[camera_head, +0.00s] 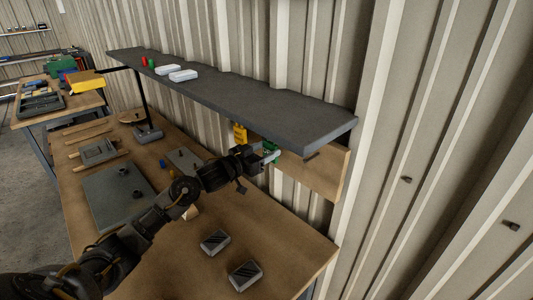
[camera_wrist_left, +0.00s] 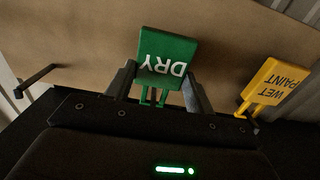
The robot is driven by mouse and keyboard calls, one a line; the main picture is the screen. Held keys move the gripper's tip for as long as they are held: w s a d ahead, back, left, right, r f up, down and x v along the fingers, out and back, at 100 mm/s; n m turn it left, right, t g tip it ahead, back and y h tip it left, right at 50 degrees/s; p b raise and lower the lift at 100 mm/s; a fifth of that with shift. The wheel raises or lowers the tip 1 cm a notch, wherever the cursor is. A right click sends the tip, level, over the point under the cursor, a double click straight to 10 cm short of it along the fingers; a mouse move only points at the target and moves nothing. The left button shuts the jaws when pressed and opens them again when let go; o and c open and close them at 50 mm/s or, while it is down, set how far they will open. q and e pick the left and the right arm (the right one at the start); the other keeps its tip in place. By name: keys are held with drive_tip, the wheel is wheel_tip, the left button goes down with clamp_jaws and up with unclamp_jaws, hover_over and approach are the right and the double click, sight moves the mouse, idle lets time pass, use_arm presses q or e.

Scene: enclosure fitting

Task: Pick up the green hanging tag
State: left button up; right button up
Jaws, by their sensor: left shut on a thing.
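The green hanging tag (camera_wrist_left: 166,58), marked "DRY", sits between the two fingers of my left gripper (camera_wrist_left: 158,85) in the left wrist view. In the head view the green tag (camera_head: 270,148) shows partly, just under the front edge of the dark shelf, at the tip of my left gripper (camera_head: 268,156). My left gripper is shut on the tag. Whether the tag still touches a hook is hidden. My right gripper is not in view.
A yellow tag (camera_head: 240,133) marked "WET PAINT" hangs beside the green one, also in the left wrist view (camera_wrist_left: 275,84). The dark shelf (camera_head: 250,100) is close above my gripper. A wooden board (camera_head: 315,172) is behind. Two grey blocks (camera_head: 215,242) lie on the workbench (camera_head: 285,238) below.

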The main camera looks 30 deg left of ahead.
use_arm(q)
drive_tip(key=shift+r, duration=0.45)
drive_tip(key=b+v, duration=0.5)
drive_tip(key=v, duration=1.3)
